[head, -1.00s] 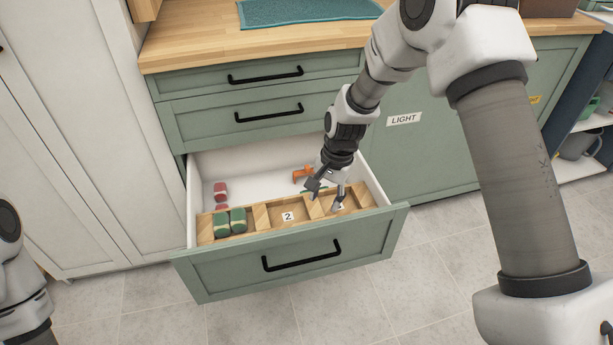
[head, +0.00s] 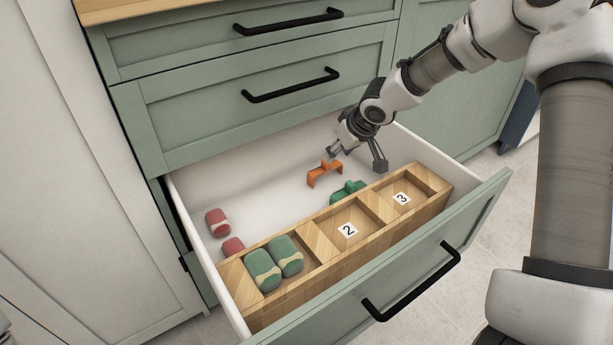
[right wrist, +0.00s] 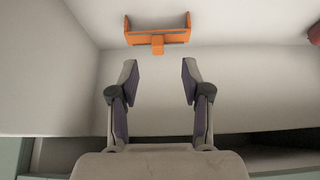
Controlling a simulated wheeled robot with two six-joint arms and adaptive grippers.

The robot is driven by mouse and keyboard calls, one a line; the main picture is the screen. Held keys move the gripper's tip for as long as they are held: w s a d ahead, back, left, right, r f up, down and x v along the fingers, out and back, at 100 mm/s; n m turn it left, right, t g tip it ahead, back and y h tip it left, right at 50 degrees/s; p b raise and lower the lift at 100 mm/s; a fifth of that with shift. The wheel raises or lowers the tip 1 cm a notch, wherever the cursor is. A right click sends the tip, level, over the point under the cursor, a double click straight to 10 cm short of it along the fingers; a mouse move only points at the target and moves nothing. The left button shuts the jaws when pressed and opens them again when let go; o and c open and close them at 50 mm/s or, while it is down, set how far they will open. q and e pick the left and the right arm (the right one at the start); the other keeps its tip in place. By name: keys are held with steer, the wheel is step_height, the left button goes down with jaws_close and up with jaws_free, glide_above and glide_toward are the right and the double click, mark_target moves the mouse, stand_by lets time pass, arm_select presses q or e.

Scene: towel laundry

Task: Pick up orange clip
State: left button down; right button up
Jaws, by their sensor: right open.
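The orange clip (head: 323,173) lies on the white floor of the open drawer, towards its back right.
A wooden divider tray (head: 318,235) runs along the drawer front (head: 400,290); two green rolls (head: 275,262) lie in its left compartment. A green clip (head: 347,191) is behind the tray. Red rolls (head: 218,222) lie at the left. The drawer floor between is clear.

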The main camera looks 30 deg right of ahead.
mark_target(325, 170)
steer(key=p+x, duration=0.1)
steer(key=x, duration=0.2)
steer(key=w+p+x, duration=0.1)
steer(key=x, duration=0.2)
steer(key=shift+w+d+f, duration=0.1)
steer(key=shift+w+f, duration=0.15)
steer(key=shift+f, duration=0.15)
jaws_close()
